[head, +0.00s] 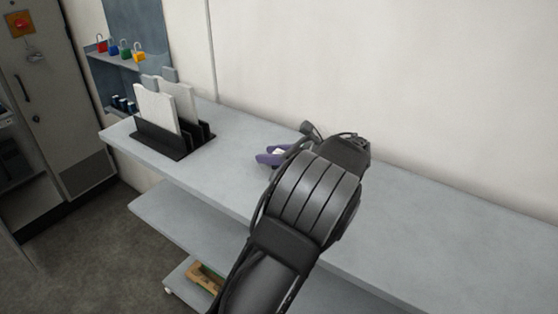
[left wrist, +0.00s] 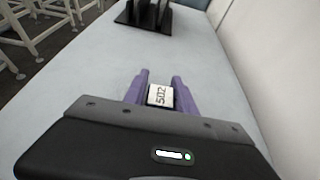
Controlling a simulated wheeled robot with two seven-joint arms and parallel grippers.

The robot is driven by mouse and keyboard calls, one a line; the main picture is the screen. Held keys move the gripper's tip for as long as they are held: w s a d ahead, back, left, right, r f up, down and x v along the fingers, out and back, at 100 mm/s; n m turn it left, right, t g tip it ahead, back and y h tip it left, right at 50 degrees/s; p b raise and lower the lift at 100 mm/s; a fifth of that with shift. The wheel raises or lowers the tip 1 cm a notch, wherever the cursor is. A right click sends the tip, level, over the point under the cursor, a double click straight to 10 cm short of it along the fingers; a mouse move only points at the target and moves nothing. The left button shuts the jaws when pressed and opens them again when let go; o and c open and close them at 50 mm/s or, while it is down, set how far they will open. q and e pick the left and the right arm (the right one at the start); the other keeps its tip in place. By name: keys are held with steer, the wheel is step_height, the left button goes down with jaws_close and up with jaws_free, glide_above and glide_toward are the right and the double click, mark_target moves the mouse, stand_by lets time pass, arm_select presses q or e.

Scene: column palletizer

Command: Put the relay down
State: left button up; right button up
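The relay (left wrist: 160,95) is a small dark block with a white top label reading "502". In the left wrist view it sits between the two purple fingers of my left gripper (left wrist: 160,79), filling the gap, so the gripper looks shut on it. In the head view the purple fingers of my left gripper (head: 266,155) are low over the grey bench (head: 400,215), with a bit of the white label between them. My wrist and forearm hide part of the gripper. I cannot tell whether the relay touches the bench top. My right gripper is not in view.
A black rack (head: 160,140) with upright white panels stands at the bench's left end. Coloured padlocks (head: 120,49) sit on a wall shelf behind it. A wooden item (head: 205,278) lies on a low shelf. The wall runs along the bench's back; the bench top around the gripper is clear.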

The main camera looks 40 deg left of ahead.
arm_select(q)
jaws_close()
stand_by(0.3)
step_height(320, 180, up, 10)
stand_by(0.5)
stand_by(0.5)
